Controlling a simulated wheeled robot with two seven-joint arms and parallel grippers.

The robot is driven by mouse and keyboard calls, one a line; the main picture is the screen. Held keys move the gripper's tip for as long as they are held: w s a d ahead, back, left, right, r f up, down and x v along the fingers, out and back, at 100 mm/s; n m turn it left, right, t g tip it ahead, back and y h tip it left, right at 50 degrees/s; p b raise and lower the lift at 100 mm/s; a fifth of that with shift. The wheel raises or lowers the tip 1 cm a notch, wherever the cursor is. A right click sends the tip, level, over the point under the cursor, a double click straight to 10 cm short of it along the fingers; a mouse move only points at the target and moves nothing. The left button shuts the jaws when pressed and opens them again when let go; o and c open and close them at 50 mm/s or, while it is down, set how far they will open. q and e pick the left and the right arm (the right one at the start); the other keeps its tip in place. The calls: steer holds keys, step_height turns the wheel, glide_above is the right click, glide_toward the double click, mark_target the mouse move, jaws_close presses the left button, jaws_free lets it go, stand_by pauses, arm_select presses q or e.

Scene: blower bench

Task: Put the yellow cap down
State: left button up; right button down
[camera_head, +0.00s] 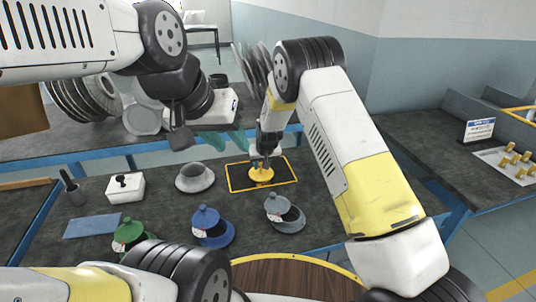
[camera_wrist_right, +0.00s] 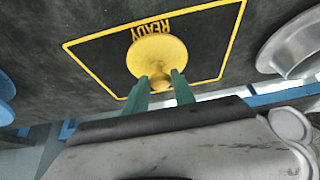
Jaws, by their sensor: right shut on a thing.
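The yellow cap (camera_head: 261,175) is a round disc with a small knob, over the black mat (camera_head: 236,183) with a yellow border. In the right wrist view the cap (camera_wrist_right: 158,52) is inside the border of the mat (camera_wrist_right: 100,60), beside the word READY. My right gripper (camera_head: 263,157) comes down from above. Its green fingers (camera_wrist_right: 159,90) are shut on the cap's knob. I cannot tell whether the cap touches the mat or hangs slightly above it. My left gripper (camera_head: 224,140) is raised left of the mat, green fingers apart, nothing seen between them.
Green (camera_head: 128,236), blue (camera_head: 212,230) and grey (camera_head: 285,212) lidded pieces stand along the bench front. A sign (camera_head: 480,130) stands on the right bench.

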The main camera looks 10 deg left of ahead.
steer(key=shift+f, duration=0.25)
steer(key=c, duration=1.1)
jaws_free()
steer(key=shift+o, duration=0.2)
